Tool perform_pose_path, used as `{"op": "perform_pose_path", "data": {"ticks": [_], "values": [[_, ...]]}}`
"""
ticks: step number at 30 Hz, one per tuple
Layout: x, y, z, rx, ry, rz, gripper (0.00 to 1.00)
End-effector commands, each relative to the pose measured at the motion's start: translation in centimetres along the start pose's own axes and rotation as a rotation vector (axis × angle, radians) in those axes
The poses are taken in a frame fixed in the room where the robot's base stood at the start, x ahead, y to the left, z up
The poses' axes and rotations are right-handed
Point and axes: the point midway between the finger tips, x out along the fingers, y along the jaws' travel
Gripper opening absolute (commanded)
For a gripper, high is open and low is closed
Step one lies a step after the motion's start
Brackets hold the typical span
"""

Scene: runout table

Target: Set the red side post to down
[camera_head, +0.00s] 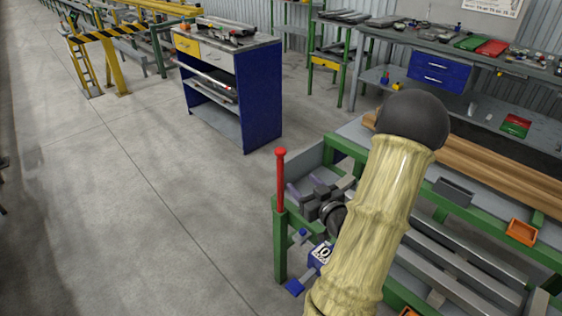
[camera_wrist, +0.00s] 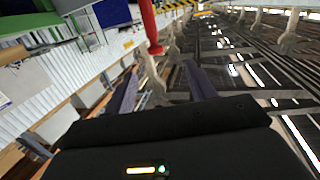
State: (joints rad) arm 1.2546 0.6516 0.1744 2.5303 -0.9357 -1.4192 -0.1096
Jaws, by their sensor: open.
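The red side post (camera_head: 280,182) stands upright at the near left corner of the green-framed table, on top of a green leg (camera_head: 280,245). It has a wider red cap at its top. In the wrist view the red post (camera_wrist: 149,22) shows at the top, ahead of the fingers and roughly in line with the gap between them. My gripper (camera_head: 305,187) is just right of the post in the head view, partly behind my sleeved arm. In the wrist view my gripper (camera_wrist: 162,70) has its two purple-grey fingers spread, with nothing between them.
The runout table (camera_head: 345,131) has grey rails, long brown boards (camera_head: 475,160), a grey tray (camera_head: 454,191) and an orange bin (camera_head: 522,232). A blue cabinet (camera_head: 262,100) stands behind. The floor left of the post is clear.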

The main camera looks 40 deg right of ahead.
Motion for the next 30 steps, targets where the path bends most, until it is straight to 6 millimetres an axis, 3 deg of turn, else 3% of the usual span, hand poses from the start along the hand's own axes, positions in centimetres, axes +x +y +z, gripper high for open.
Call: {"op": "perform_pose_path", "data": {"ticks": [5,17,23,30], "values": [[-1.3,1.2,-0.1,0.022,0.087,0.018,0.55],[-0.8,1.2,-0.2,0.020,0.087,0.016,0.55],[1.5,1.1,-0.5,0.020,0.088,0.014,0.55],[5.7,1.2,-0.9,0.020,0.088,0.014,0.55]]}}
